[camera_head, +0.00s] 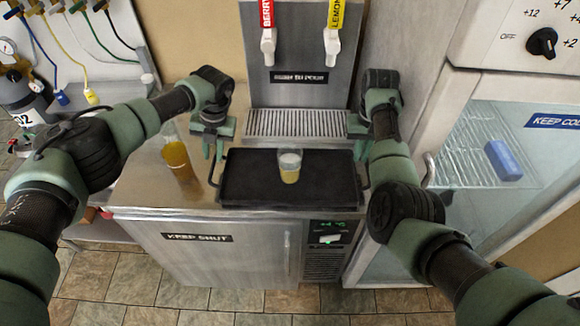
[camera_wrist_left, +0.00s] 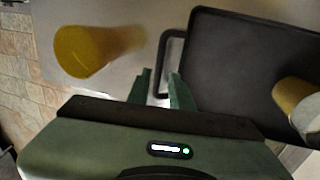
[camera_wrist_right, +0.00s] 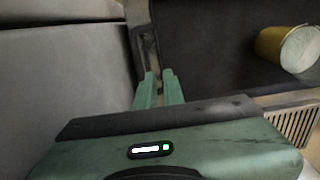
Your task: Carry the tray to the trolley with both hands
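The black tray (camera_head: 240,190) lies flat on the steel counter, with a side handle at each end. A glass part-filled with yellow drink (camera_head: 289,167) stands on it; it also shows in the left wrist view (camera_wrist_left: 296,98) and right wrist view (camera_wrist_right: 290,48). My left gripper (camera_head: 213,155) points down at the tray's left handle (camera_wrist_left: 166,62), its fingers apart with the handle's bar near the gap. My right gripper (camera_wrist_right: 159,73) is at the right handle (camera_wrist_right: 137,55), its fingers close together. Whether they hold the bar cannot be made out.
A tall glass of amber drink (camera_head: 178,160) stands on the counter left of the tray. A drip grille (camera_head: 298,123) and the tap dispenser (camera_head: 300,95) are behind it. A glass-door fridge (camera_head: 480,150) stands at right. Tiled floor (camera_head: 150,270) shows in front; I see no trolley.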

